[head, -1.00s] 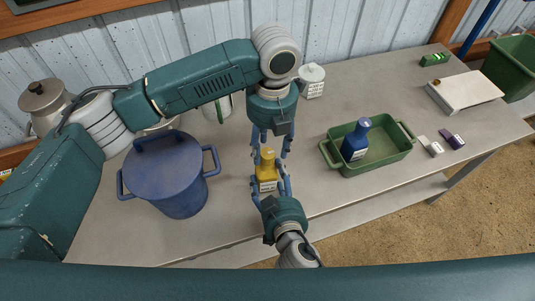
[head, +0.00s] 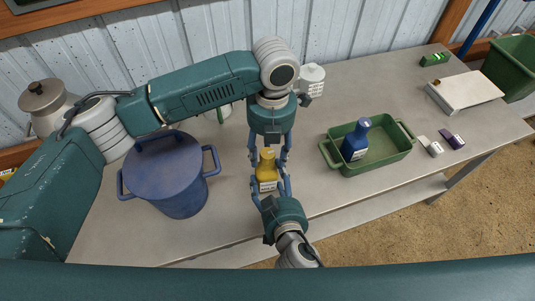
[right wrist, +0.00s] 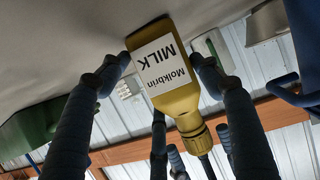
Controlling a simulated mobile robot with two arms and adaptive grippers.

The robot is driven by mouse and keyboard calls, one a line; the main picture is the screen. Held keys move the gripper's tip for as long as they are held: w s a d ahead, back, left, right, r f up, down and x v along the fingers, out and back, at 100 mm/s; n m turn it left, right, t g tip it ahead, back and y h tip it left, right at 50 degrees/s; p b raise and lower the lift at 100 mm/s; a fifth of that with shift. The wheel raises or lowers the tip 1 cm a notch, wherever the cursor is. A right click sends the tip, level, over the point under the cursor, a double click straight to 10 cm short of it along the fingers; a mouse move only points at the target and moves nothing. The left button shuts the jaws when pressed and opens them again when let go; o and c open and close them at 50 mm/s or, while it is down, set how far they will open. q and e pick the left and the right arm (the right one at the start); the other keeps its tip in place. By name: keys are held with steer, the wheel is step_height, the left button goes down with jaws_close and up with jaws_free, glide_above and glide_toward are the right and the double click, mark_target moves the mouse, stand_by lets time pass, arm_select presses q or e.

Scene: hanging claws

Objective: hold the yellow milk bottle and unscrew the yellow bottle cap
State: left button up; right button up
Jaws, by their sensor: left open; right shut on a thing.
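My right gripper (head: 270,185) comes from the near side and is shut on the bottle's body. The yellow bottle cap (right wrist: 196,138) is on the bottle's neck. My left gripper (head: 268,155) points down from above, open, with its fingers on either side of the cap. In the head view the cap is partly hard to make out between the fingers.
A blue pot (head: 172,185) stands left of the bottle. A green tray (head: 375,168) with a blue bottle (head: 356,142) stands to the right. A white container (head: 312,80) is behind my left arm. Small items and a white box (head: 466,90) lie further right.

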arm_select(q)
jaws_close()
steer(key=shift+f, duration=0.1)
steer(key=n, duration=1.1)
steer(key=shift+n, duration=0.3)
steer(key=shift+n, duration=0.4)
steer(key=c, duration=0.8)
jaws_free()
steer(key=shift+a, duration=0.1)
jaws_close()
